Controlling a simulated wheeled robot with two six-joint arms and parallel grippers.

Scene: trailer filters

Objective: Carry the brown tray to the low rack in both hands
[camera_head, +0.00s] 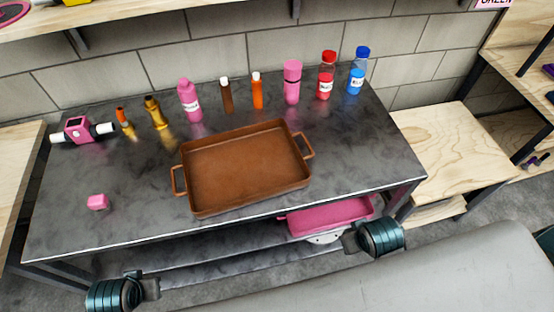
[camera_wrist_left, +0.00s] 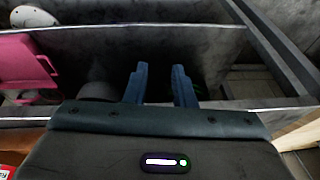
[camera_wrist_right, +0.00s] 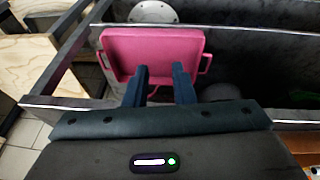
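The brown tray (camera_head: 246,168) lies flat and empty on the dark table, a little right of its middle, with one loop handle (camera_head: 178,181) on the left and one (camera_head: 305,146) on the right. My left gripper (camera_head: 151,288) is in front of the table, below and left of the tray. My right gripper (camera_head: 354,240) is in front of the table, right of the tray. Both are empty and apart from the tray. The fingers stand apart in the left wrist view (camera_wrist_left: 160,85) and right wrist view (camera_wrist_right: 160,85). I cannot tell which structure is the low rack.
Bottles, including a pink one (camera_head: 190,101) and a blue-capped one (camera_head: 358,72), line the table's back. A pink tray (camera_head: 330,217) rests on the shelf below. A low wooden stand (camera_head: 440,150) is at right.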

